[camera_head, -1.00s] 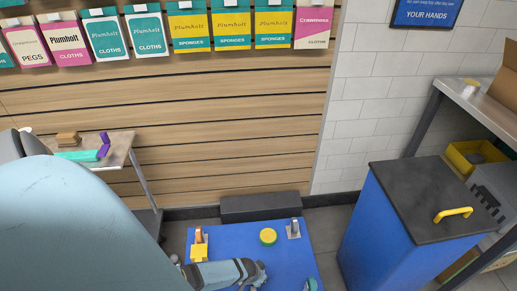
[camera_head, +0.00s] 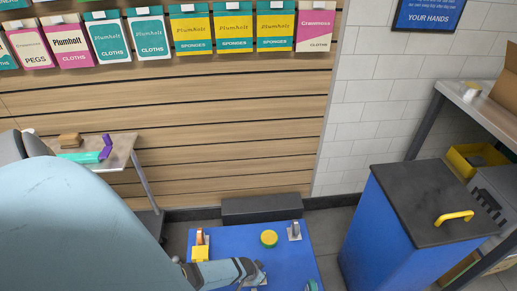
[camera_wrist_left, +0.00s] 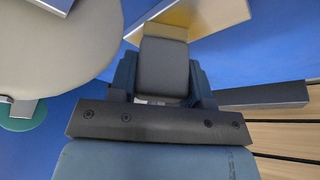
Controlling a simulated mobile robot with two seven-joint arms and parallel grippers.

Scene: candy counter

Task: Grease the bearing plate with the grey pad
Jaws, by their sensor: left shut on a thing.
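My left gripper (camera_head: 259,272) is low over the blue work surface (camera_head: 232,238), at its near middle. In the left wrist view the grey pad (camera_wrist_left: 163,68) sits between the two blue-grey fingers of my left gripper (camera_wrist_left: 160,80), which are shut on it. A pale yellow strip shows at the pad's far edge. A tan flat piece (camera_wrist_left: 212,12) lies just beyond it; I cannot tell whether they touch. A small pale patch under the gripper in the head view may be the bearing plate, mostly hidden. My right gripper is not in view.
On the blue surface are a yellow block (camera_head: 200,254), an orange piece on a stand (camera_head: 200,237), a round yellow-green piece (camera_head: 269,238) and a metal bracket (camera_head: 294,231). A blue bin (camera_head: 390,235) stands to the right. A large beige rounded shape fills the wrist view's upper left.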

